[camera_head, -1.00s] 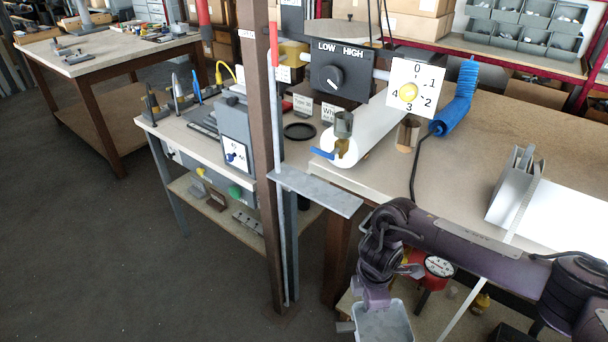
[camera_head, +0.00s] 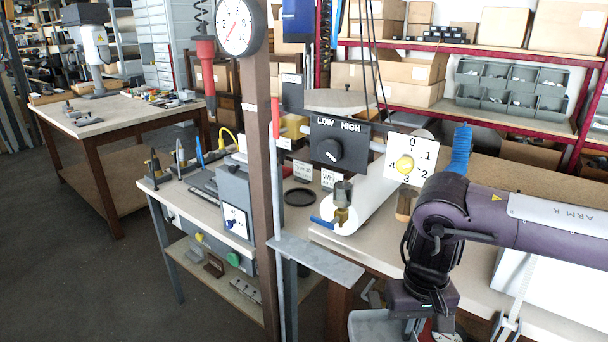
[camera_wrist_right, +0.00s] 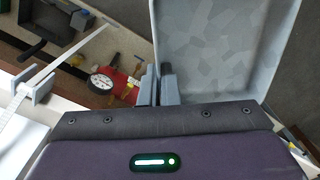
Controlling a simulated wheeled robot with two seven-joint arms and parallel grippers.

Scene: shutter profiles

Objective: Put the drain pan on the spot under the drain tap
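The drain pan is a shallow light-grey tray, seen at the bottom edge of the head view (camera_head: 368,328) and large in the right wrist view (camera_wrist_right: 225,45). My right gripper (camera_wrist_right: 160,85) is shut on one side wall of the pan, and the pan hangs out in front of the bench. The brass drain tap (camera_head: 342,214) with a blue lever sits on the end of a white cylinder, above and left of the pan. A grey flat plate (camera_head: 318,262) juts out at the bench edge below the tap. My left gripper is out of view.
A brown post (camera_head: 262,180) stands left of the tap, with a thin red-and-white rod beside it. A black ring (camera_head: 300,197) lies on the bench. A red gauge (camera_wrist_right: 103,82) is below, close to the gripper. Open floor lies at the lower left.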

